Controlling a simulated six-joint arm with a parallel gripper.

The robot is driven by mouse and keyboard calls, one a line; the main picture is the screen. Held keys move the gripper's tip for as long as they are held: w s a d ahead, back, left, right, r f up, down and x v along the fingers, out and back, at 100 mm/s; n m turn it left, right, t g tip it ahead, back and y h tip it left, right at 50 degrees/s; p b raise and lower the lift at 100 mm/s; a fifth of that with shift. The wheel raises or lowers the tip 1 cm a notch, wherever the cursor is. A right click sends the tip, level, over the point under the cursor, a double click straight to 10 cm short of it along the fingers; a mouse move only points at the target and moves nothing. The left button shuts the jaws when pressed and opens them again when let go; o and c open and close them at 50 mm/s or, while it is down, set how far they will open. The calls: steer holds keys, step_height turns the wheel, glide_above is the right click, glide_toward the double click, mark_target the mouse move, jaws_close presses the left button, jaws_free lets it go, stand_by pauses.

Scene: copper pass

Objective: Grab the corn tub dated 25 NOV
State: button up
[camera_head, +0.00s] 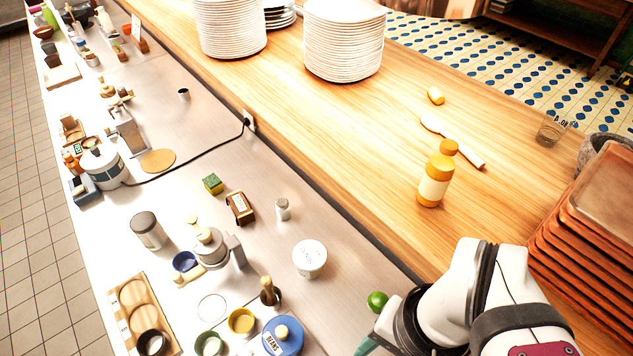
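A blue tub (282,338) with a label that seems to read "BEANS" stands at the bottom edge. My gripper (366,346) shows only as a teal part at the bottom edge, below and right of the white tub and apart from it. The rest of it is hidden or cut off, so its opening does not show.
A lime (377,301) lies close to my arm. A pepper mill (269,292), a yellow bowl (241,321) and a grey appliance (212,247) stand left of the white tub. A yellow-capped bottle (434,180) and stacked trays (590,225) occupy the wooden ledge.

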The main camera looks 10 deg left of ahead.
steer(key=o, duration=0.8)
steer(key=n+h, duration=0.2)
steer(key=n, duration=0.2)
glide_above(309, 254)
step_height(309, 254, down, 3)
step_height(309, 254, down, 16)
